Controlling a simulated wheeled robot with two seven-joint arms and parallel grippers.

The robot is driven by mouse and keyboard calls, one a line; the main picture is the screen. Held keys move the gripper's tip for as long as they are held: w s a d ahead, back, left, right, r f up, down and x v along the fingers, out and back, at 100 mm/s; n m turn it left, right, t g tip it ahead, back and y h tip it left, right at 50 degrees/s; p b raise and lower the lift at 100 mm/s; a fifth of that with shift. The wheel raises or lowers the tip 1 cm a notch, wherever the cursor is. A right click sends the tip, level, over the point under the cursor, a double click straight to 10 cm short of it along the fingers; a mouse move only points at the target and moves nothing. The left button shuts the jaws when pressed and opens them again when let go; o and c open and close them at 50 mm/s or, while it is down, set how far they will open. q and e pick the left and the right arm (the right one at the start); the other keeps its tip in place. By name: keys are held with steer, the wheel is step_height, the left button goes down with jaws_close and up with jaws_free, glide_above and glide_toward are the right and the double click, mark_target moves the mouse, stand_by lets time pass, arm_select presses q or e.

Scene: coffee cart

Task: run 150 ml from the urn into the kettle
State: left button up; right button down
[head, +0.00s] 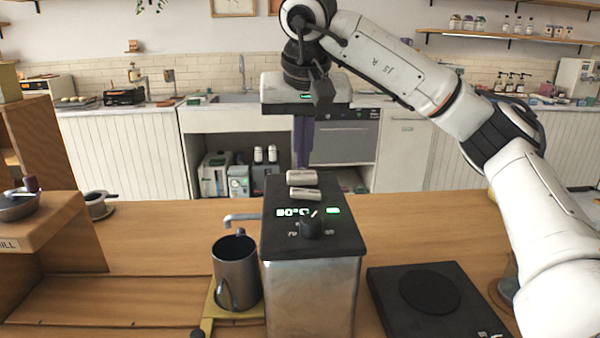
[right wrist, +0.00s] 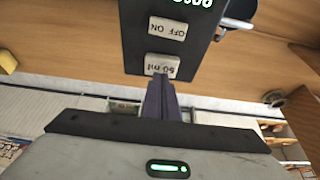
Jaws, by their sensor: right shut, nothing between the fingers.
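My left gripper is not in view.
The kettle stands on a yellowish base (head: 213,308). A black hot plate (head: 390,310) lies right of the urn. A wooden stand (head: 40,225) with a pan is at the left. The wooden counter behind the kettle is mostly clear.

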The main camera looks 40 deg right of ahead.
steer(key=shift+f+b, duration=0.35)
steer(key=shift+f, duration=0.4)
steer(key=shift+r, duration=0.15)
steer(key=shift+r+p, duration=0.65)
steer(key=shift+p, duration=0.3)
stand_by(0.9)
